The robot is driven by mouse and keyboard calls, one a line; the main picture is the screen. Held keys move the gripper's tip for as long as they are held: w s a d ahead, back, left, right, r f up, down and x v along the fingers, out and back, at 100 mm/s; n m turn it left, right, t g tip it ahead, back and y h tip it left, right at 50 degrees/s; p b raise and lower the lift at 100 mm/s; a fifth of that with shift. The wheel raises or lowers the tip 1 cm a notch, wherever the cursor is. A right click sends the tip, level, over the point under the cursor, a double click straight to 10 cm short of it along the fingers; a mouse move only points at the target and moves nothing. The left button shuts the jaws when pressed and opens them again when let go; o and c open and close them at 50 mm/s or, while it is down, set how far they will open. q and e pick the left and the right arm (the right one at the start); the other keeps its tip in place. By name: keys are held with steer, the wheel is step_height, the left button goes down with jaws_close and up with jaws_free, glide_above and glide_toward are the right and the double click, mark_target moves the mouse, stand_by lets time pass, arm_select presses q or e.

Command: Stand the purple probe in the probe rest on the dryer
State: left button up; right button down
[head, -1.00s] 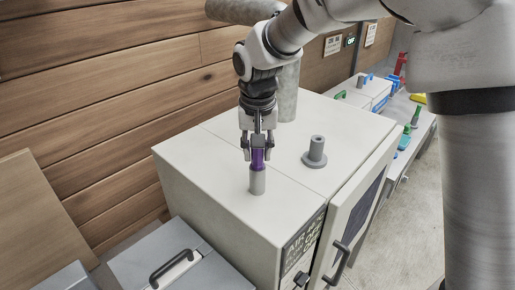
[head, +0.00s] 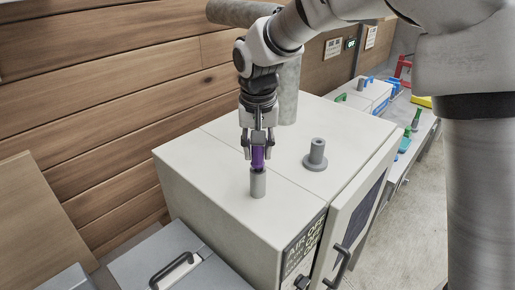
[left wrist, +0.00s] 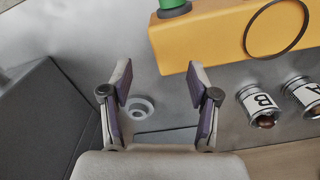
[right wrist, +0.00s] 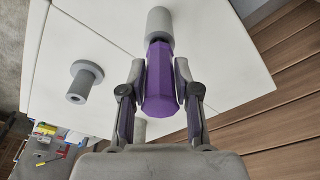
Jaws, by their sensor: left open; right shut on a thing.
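My right gripper (head: 258,150) is shut on the purple probe (head: 258,160), which is upright above the white dryer (head: 225,165). A grey cylinder (head: 258,184) continues below the purple part; I cannot tell whether its lower end touches the dryer top. In the right wrist view the purple part (right wrist: 159,85) lies between the fingers, with the grey cylinder (right wrist: 158,24) beyond it. The grey probe rest (head: 316,154), a short post on a round flange, stands on the dryer to the right of the probe, apart from it. My left gripper (left wrist: 158,85) is open and empty.
A grey lidded box with a handle (head: 178,268) stands before the dryer. Wooden boards rise behind it.

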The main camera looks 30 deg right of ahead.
steer(key=shift+r, duration=3.2)
